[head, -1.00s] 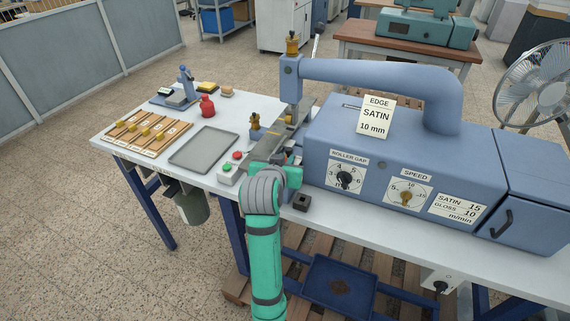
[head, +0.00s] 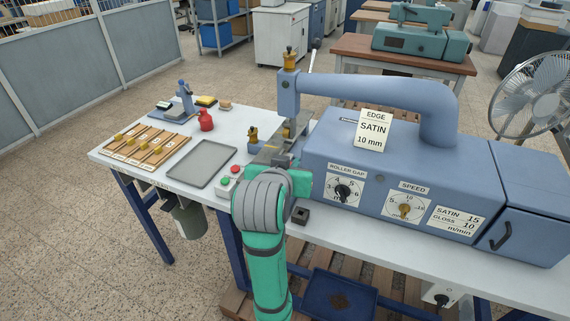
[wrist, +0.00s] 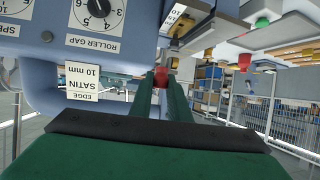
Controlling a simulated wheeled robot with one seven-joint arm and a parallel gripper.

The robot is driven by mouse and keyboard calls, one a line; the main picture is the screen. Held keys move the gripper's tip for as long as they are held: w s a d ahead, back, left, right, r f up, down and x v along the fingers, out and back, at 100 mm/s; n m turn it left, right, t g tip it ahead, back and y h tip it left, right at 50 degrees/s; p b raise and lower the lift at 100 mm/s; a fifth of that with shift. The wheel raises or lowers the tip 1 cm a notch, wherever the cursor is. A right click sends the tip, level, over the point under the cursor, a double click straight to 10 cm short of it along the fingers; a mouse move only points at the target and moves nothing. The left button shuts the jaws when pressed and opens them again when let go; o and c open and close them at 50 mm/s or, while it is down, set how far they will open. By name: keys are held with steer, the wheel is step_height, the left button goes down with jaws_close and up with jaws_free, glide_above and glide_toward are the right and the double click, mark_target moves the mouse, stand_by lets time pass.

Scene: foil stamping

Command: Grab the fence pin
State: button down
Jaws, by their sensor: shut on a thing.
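My gripper (wrist: 161,88) is shut on a small red piece in the wrist view, which I take to be the fence pin (wrist: 160,77). Only its red part shows between the fingertips; the rest of it is hidden. In the head view my arm and wrist stand in front of the blue machine's infeed, and they hide the fingertips and the pin. The wrist view is upside down.
The blue machine (head: 400,165) with its dials stands close on the right. A button box (head: 229,177), a grey tray (head: 202,164), a red bottle (head: 205,121) and wooden strips (head: 148,146) are on the table to the left.

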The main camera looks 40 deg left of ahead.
steer(key=s+d+r, duration=0.2)
steer(key=s+d, duration=0.2)
steer(key=shift+d+r, duration=0.2)
steer(key=shift+r, duration=0.2)
